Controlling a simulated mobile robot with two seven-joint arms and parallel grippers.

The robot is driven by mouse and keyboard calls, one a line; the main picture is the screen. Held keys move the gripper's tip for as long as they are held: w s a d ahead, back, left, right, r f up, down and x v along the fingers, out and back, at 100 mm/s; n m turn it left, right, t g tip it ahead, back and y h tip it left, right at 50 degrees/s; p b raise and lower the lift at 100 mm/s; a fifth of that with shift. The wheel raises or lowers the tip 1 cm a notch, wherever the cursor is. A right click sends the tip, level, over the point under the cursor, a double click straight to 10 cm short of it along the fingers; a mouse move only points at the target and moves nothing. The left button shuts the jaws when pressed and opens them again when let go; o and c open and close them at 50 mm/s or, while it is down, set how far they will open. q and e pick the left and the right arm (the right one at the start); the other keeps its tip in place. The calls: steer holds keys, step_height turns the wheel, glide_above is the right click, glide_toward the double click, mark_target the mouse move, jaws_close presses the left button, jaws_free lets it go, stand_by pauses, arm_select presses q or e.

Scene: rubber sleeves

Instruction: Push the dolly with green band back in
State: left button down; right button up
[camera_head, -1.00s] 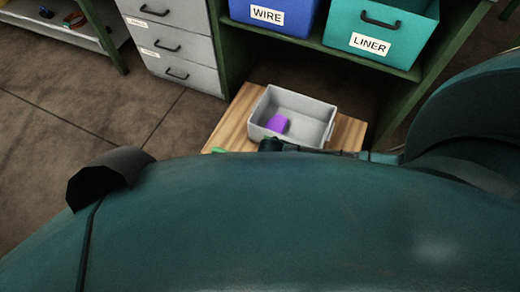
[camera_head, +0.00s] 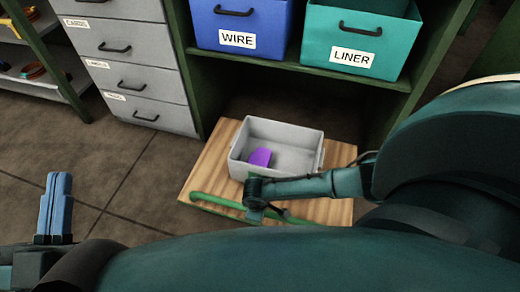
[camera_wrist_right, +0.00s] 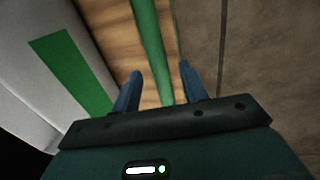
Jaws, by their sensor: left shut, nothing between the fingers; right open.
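The dolly (camera_head: 205,172) is a flat wooden board on the floor, partly under the shelf, with a green bar (camera_head: 215,201) along its near edge. A grey bin (camera_head: 300,137) stands on it. In the right wrist view a green band (camera_wrist_right: 72,72) shows on the bin's pale wall (camera_wrist_right: 30,85). My right gripper (camera_head: 256,210) is at the green bar. In the right wrist view its fingers (camera_wrist_right: 159,82) are open, with the bar (camera_wrist_right: 150,40) running between them; contact cannot be told. My left gripper (camera_head: 56,205) is shut and empty, at lower left, apart from the dolly.
A purple object (camera_head: 260,157) lies in the bin. A shelf with a blue WIRE bin (camera_head: 240,20) and a teal LINER bin (camera_head: 360,30) stands above. A grey drawer cabinet (camera_head: 140,70) is left of the dolly. The floor (camera_head: 90,165) at left is clear.

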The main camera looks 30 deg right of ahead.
arm_select(q)
steer(key=shift+w+a+r+m+h, duration=0.1)
steer(key=shift+r+m+h, duration=0.5)
steer(key=shift+r+h, duration=0.15)
arm_select(e)
steer(key=shift+w+d+f, duration=0.1)
steer(key=shift+w+f, duration=0.05)
steer(key=shift+f, duration=0.65)
arm_select(q)
steer(key=shift+b, duration=0.3)
arm_select(e)
jaws_close()
